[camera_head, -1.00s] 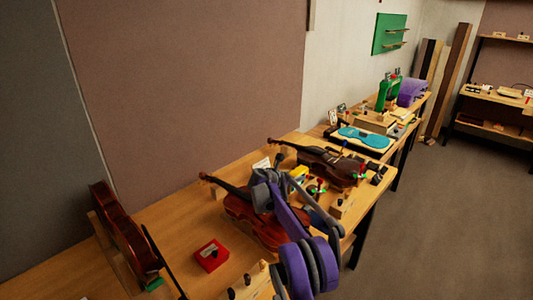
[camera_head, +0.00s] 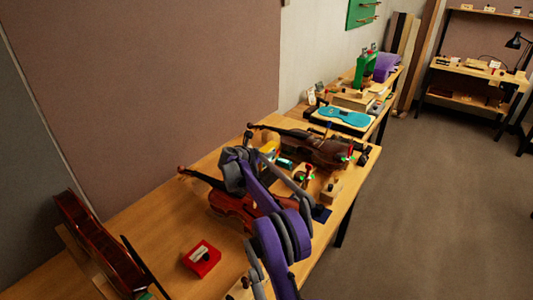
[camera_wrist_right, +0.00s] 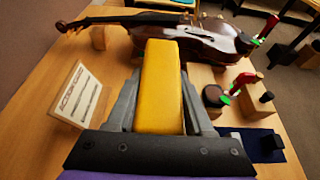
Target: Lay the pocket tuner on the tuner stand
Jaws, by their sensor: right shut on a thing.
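My right gripper (camera_wrist_right: 158,82) is shut on a yellow block (camera_wrist_right: 160,95), which I take to be the pocket tuner. The grey fingers press its two sides in the right wrist view. In the head view the yellow block (camera_head: 268,148) shows just behind my grey right wrist, above the bench and left of the dark violin. My right gripper (camera_head: 262,156) is mostly hidden there by the wrist. I cannot pick out the tuner stand with certainty. My left gripper is not in view.
A dark violin (camera_head: 318,148) lies beyond the gripper, and a brown violin (camera_head: 225,205) lies below it. A white card (camera_wrist_right: 80,95) stands at left. Pegs and a dark-blue mat (camera_wrist_right: 238,140) are at right. A red box (camera_head: 202,259) sits on open bench.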

